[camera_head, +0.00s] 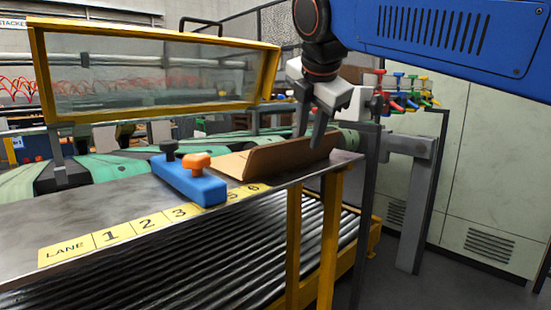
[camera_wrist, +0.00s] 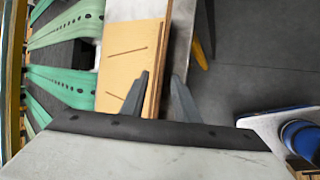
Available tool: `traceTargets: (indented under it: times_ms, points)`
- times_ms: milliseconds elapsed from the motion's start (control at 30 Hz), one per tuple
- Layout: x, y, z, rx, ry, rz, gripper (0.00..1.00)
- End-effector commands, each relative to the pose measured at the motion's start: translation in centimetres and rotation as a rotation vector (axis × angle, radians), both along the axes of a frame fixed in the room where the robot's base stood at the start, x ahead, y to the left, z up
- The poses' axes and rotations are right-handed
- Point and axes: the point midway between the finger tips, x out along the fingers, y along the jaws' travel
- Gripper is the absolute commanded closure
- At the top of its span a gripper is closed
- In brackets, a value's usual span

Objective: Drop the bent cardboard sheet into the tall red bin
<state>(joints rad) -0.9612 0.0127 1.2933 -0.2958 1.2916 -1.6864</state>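The bent cardboard sheet (camera_head: 287,156) rests at the right end of the metal shelf, one part flat and one flap standing up along the front edge. In the wrist view its flat part (camera_wrist: 130,60) shows two dark slits. My gripper (camera_head: 311,140) is over the right end of the upright flap. In the wrist view the gripper's fingers (camera_wrist: 160,75) are apart, one on each side of the flap's edge, with a gap showing. The tall red bin is not in view.
A blue block (camera_head: 190,182) with an orange and a dark knob sits left of the cardboard. A yellow-framed clear guard (camera_head: 155,75) stands behind. Yellow posts (camera_head: 330,230) and rollers (camera_head: 190,270) are below the shelf. Grey floor (camera_wrist: 250,70) lies to the right.

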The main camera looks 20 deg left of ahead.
Motion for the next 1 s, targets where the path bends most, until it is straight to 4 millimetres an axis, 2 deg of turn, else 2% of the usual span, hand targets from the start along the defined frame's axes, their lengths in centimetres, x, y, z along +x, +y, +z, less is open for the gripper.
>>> traceTargets:
  times_ms: [300,533,567,667,1000]
  points:
    - [2.2,1.0,-3.3,-0.002,0.001,-0.001,0.72]
    - [2.3,1.1,-3.5,-0.001,0.001,0.0,0.72]
    - [2.3,1.1,-3.5,-0.001,0.001,0.0,0.74]
    - [2.3,1.1,-3.5,-0.001,0.001,0.0,0.98]
    - [2.3,1.1,-3.4,0.0,0.0,0.0,1.0]
